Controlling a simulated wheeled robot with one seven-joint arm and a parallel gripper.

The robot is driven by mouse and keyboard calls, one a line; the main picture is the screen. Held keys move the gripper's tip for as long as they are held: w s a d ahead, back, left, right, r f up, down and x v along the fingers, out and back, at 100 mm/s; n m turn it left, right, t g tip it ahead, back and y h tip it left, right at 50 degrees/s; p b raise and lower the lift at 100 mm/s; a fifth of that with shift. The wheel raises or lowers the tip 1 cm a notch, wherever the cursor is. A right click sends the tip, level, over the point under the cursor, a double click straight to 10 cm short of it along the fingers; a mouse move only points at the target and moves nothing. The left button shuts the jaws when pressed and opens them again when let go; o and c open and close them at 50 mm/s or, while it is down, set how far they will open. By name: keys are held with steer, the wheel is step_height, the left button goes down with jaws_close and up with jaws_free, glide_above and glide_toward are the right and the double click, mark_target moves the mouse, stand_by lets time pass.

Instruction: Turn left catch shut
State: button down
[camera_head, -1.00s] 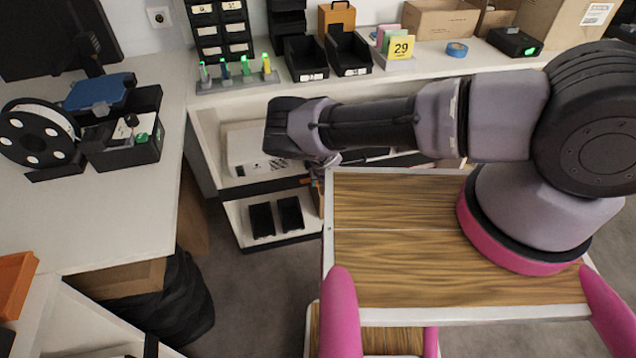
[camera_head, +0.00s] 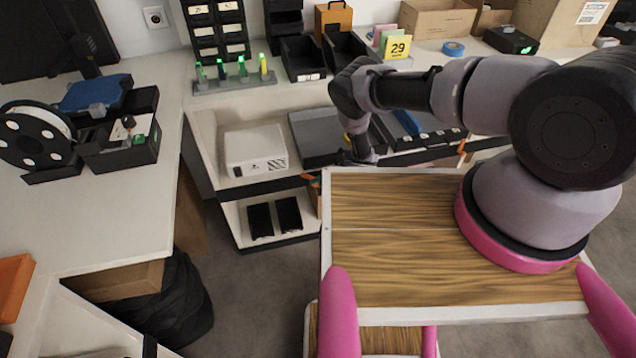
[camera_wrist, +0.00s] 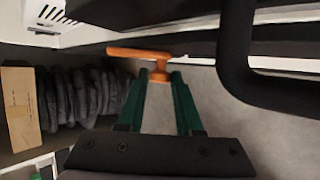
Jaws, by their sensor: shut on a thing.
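An orange catch (camera_wrist: 140,53) shows in the wrist view, with a long bar reaching left and a short stub toward my fingers. My gripper (camera_wrist: 161,78) has its green fingers shut on the stub end. In the head view, a small orange part (camera_head: 312,180) shows at the front edge of the shelf unit, just past the wooden top's far left corner. My gripper (camera_head: 358,157) hangs down behind the top's far edge there. Its fingertips are mostly hidden. Another orange catch (camera_head: 462,147) sits farther right.
A white boxy device (camera_head: 255,150) and a grey case (camera_head: 315,138) stand on the shelf. Dark trays (camera_head: 275,216) lie below. In the wrist view, a black bar handle (camera_wrist: 236,60) is close on the right, and dark folded stuff (camera_wrist: 75,98) is at left.

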steer(key=shift+d+f+y, duration=0.1)
steer(key=shift+f+y, duration=0.1)
steer(key=shift+y, duration=0.8)
steer(key=c, duration=0.6)
jaws_free()
steer(key=v, duration=1)
steer(key=shift+d+r, duration=0.15)
steer(key=shift+d, duration=0.25)
